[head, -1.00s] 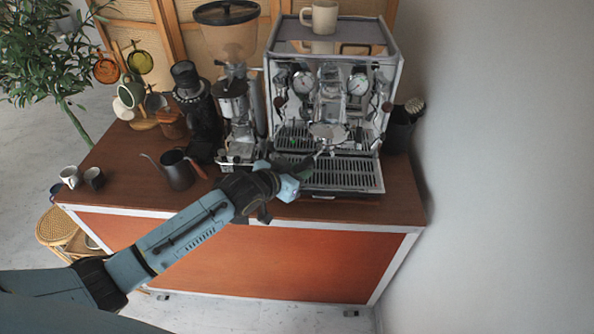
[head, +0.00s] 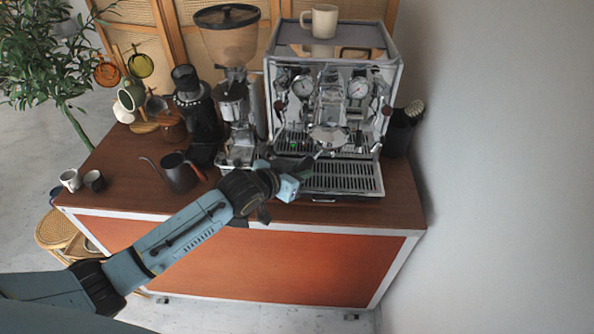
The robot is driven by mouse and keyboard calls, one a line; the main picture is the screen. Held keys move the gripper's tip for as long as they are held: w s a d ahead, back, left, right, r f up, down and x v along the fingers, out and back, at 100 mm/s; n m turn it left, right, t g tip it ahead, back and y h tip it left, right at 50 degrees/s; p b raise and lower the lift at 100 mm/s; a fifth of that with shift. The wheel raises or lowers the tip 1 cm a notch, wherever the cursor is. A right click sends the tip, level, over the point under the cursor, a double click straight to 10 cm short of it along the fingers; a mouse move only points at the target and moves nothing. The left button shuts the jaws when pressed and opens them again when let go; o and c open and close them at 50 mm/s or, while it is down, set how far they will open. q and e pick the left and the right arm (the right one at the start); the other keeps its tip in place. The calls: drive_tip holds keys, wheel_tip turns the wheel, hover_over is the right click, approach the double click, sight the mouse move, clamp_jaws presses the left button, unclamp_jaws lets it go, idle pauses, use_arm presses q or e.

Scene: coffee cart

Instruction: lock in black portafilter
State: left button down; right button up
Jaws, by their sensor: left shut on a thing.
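The black portafilter (head: 327,137) shows as a round metal basket in front of the espresso machine (head: 381,66), just below its group head. Its dark handle runs down and left to my left gripper (head: 297,176). My left gripper is shut on that handle, in front of the machine and left of the drip tray's middle. The fingertips and much of the handle are small and partly hidden. I cannot tell whether the basket touches the group head. My right gripper is not in view.
The drip tray (head: 345,178) lies below the portafilter. A coffee grinder (head: 235,105) stands close on the left. A black kettle (head: 179,174) and small cups (head: 70,180) are further left. A mug (head: 321,21) sits on the machine.

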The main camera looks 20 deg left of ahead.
use_arm(q)
drive_tip(key=shift+w+r, duration=0.1)
drive_tip(key=shift+r, duration=0.65)
drive_tip(key=shift+d, duration=0.15)
idle(0.3)
drive_tip(key=shift+s+d+n+t+y, duration=0.2)
drive_tip(key=shift+d+n+t+y, duration=0.15)
drive_tip(key=shift+d, duration=0.2)
drive_tip(key=shift+d+n+y, duration=0.1)
drive_tip(key=shift+n+y, duration=0.15)
drive_tip(key=shift+s+d+f+n+y, duration=0.1)
drive_tip(key=shift+s+d+n+y, duration=0.1)
drive_tip(key=shift+d+n+y, duration=0.55)
drive_tip(key=shift+a, duration=0.1)
drive_tip(key=shift+d+f+n+y, duration=0.1)
drive_tip(key=shift+d+n+y, duration=0.45)
drive_tip(key=shift+d+y, duration=0.2)
